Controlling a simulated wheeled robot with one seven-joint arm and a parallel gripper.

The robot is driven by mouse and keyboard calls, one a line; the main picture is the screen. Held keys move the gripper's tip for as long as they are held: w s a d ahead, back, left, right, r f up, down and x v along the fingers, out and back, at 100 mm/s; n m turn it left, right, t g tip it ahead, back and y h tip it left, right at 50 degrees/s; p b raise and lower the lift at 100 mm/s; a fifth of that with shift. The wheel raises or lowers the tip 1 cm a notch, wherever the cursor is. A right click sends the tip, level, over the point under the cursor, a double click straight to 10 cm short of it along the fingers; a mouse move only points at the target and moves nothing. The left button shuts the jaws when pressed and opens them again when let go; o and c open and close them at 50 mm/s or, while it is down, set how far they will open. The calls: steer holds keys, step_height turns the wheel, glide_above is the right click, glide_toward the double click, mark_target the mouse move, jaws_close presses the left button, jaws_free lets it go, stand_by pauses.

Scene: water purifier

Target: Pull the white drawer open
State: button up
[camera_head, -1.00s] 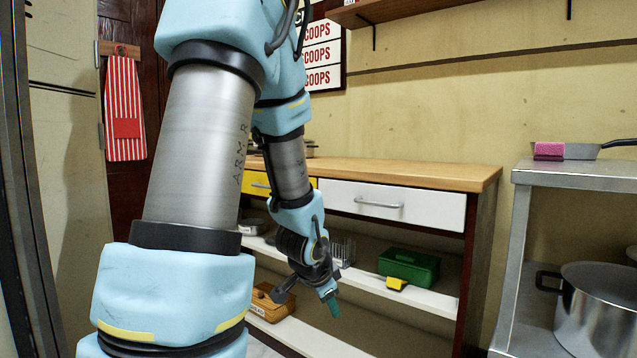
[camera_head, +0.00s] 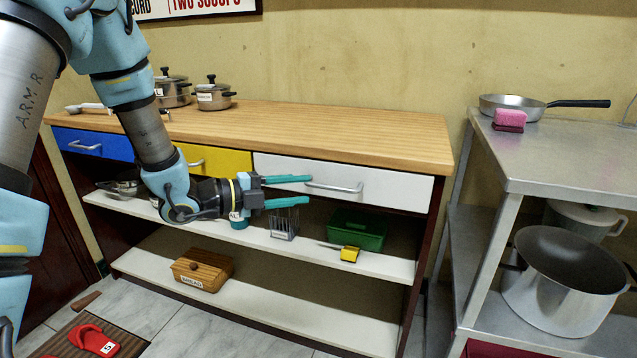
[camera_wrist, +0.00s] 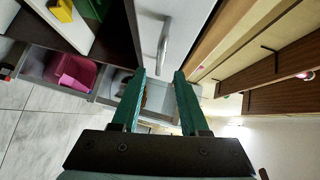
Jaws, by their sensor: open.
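The white drawer (camera_head: 395,188) is at the right end of the wooden-topped cabinet, to the right of the yellow drawer (camera_head: 222,160) and the blue drawer (camera_head: 95,144). It looks closed. Its curved metal handle (camera_head: 334,187) is on its front. My gripper (camera_head: 309,190) is open, with green fingers pointing right, one higher than the other, at the left end of the handle in the head view. In the wrist view my gripper (camera_wrist: 161,72) is open and empty, with the handle (camera_wrist: 163,45) beyond the fingertips. I cannot tell any contact.
The shelf (camera_head: 300,248) below holds a green box (camera_head: 357,229) and a yellow-handled item (camera_head: 349,254). A steel table (camera_head: 570,160) with a large pot (camera_head: 560,285) stands to the right. Lidded pots (camera_head: 213,95) sit on the countertop.

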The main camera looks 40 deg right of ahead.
mark_target(324, 188)
steer(key=x, duration=0.7)
steer(key=shift+s+d, duration=0.1)
steer(key=shift+d, duration=0.1)
jaws_close()
stand_by(1.2)
